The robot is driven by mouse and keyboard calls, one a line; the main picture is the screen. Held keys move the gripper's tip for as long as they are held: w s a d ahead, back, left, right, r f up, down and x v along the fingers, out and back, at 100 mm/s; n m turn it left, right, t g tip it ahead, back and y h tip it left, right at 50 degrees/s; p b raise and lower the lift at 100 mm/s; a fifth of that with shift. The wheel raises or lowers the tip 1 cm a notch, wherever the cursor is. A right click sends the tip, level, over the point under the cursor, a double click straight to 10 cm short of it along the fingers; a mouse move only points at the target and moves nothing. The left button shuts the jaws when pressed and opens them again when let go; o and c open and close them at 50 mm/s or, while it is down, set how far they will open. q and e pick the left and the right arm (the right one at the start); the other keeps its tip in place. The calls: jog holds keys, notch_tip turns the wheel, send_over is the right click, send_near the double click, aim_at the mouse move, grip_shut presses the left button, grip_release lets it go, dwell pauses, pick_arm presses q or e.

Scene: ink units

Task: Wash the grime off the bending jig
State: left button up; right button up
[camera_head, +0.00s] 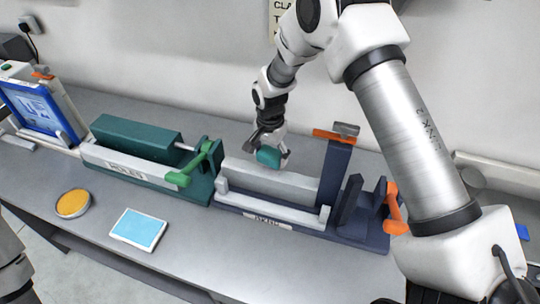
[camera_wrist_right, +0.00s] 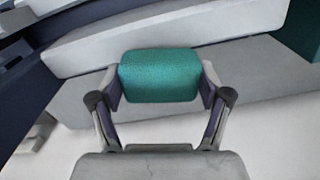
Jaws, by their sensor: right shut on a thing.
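The dark blue jig (camera_head: 345,207) with grey bars and an orange lever (camera_head: 396,210) stands right of centre in the head view. Its front label is too small to read surely, so I cannot confirm it is the bending jig. My right gripper (camera_head: 270,155) is shut on a teal sponge-like block (camera_wrist_right: 160,76), above and behind the jig's left part. The block also shows in the head view (camera_head: 268,157). I cannot tell whether it touches the jig's grey bar (camera_head: 270,182). No grime is clearly visible. My left gripper is out of view.
A green jig (camera_head: 135,135) with a green handle stands left of the blue one. A light blue pad in a white tray (camera_head: 120,236) and a round orange-topped dish (camera_head: 73,204) lie in front. The front bench is otherwise clear.

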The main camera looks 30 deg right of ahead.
jog(key=shift+s+r, duration=0.15)
jog(key=shift+r, duration=0.65)
jog(key=shift+s+a+r+p, duration=0.1)
jog(key=shift+r+p, duration=0.1)
jog(key=shift+r, duration=0.2)
jog(key=shift+s+a+r+p, duration=0.1)
jog(key=shift+r+p, duration=0.1)
jog(key=shift+r, duration=0.2)
jog(key=shift+w+a+r, duration=0.1)
jog(key=shift+w+r, duration=0.1)
jog(key=shift+r, duration=0.4)
jog(key=shift+w+r, duration=0.1)
jog(key=shift+r, duration=0.25)
jog(key=shift+d+r, duration=0.2)
jog(key=shift+r, duration=0.35)
jog(key=shift+a+r, duration=0.1)
jog(key=shift+r, duration=0.1)
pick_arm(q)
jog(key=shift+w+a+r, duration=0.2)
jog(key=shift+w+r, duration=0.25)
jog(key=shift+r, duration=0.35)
